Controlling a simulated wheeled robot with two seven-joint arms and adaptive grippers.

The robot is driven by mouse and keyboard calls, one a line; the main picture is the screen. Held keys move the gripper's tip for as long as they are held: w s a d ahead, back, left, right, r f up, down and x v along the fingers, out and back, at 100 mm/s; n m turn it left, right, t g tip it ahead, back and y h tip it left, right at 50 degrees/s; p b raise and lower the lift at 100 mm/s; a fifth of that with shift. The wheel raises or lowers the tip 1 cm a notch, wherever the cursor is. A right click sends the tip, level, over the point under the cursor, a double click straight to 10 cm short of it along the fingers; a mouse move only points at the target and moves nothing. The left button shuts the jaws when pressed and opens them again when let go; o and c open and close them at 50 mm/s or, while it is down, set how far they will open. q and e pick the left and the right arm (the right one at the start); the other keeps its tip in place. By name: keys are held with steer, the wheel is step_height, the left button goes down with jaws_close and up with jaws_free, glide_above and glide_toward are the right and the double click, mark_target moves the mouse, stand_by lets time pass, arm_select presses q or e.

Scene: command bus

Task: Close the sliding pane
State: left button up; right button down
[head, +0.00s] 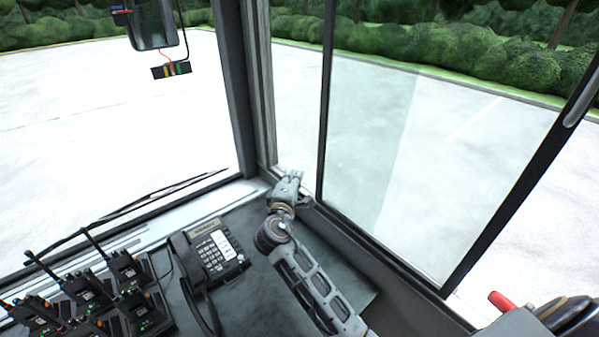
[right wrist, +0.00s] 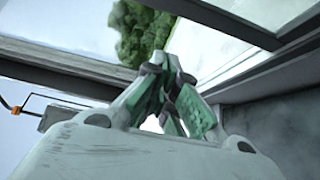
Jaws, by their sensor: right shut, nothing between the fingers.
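The sliding pane (head: 375,150) is a large glass panel on the right side of the head view. Its dark upright edge frame (head: 325,105) stands apart from the corner pillar (head: 262,90), with an open gap between them. My right gripper (head: 294,176) is at the lower end of this gap, left of the pane's edge frame. Contact with the frame cannot be told. The right wrist view shows its green-padded fingers (right wrist: 169,72) drawn together with nothing held. My left gripper is not in view.
A desk phone (head: 212,252) sits on the dark console left of my right arm. Several handheld radios (head: 85,290) stand at the lower left. The windowsill (head: 375,250) runs below the pane. A red-tipped part (head: 502,301) shows at the lower right.

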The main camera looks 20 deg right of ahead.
steer(key=p+x, duration=0.2)
steer(key=x, duration=0.7)
steer(key=shift+w+d+r, duration=0.1)
steer(key=shift+w+d, duration=0.1)
steer(key=shift+w, duration=0.1)
steer(key=shift+s+d+p, duration=0.2)
steer(key=shift+s+p, duration=0.05)
steer(key=shift+s, duration=0.4)
steer(key=shift+s+d+p, duration=0.2)
steer(key=shift+s+p, duration=0.05)
steer(key=shift+s, duration=0.45)
steer(key=shift+s+d+p, duration=0.2)
steer(key=shift+s+p, duration=0.05)
steer(key=shift+s, duration=0.4)
